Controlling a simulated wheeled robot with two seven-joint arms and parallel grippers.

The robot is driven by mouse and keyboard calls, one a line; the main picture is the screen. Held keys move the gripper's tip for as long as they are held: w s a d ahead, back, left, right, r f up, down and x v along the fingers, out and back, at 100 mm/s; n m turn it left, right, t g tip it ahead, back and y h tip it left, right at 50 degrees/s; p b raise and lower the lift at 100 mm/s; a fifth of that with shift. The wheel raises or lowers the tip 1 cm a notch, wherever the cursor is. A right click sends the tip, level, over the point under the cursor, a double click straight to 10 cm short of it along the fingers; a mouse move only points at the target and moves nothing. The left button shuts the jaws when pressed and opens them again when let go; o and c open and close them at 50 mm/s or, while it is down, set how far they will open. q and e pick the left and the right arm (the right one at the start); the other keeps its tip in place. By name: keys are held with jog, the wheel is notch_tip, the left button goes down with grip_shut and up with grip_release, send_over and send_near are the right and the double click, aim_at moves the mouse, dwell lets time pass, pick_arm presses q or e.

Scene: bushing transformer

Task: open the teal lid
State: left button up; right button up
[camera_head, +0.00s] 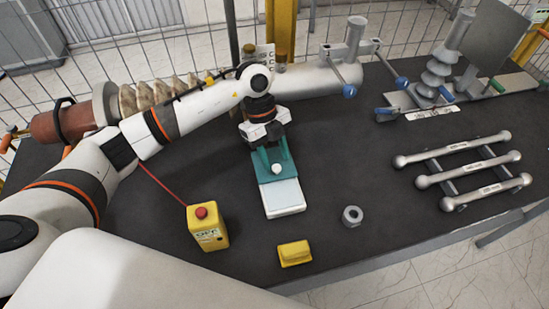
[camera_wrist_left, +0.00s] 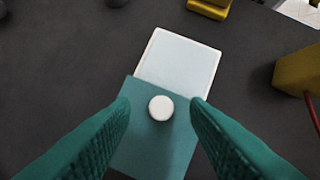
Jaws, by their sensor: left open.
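The teal lid (camera_wrist_left: 150,145) is a flat plate with a round white knob (camera_wrist_left: 161,108). It lies over one end of a white box (camera_wrist_left: 180,62), whose other end shows pale and uncovered. In the head view the box (camera_head: 283,198) stands mid-table, and the knob (camera_head: 277,169) shows at my left gripper. My left gripper (camera_head: 268,158) is open above the lid, with its teal fingers on either side of the knob and a gap to it in the wrist view. The fingers partly hide the lid's sides. My right gripper is not in view.
A yellow box with a red button (camera_head: 207,228) stands left of the white box. A small yellow block (camera_head: 294,253) and a metal nut (camera_head: 352,215) lie nearer the front edge. A rack of metal bars (camera_head: 462,170) lies at the right. Dark table between them is clear.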

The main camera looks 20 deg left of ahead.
pick_arm(q)
notch_tip(320, 180, up, 8)
jog(key=b, duration=0.1)
jog(key=shift+f, duration=0.1)
dwell(0.5)
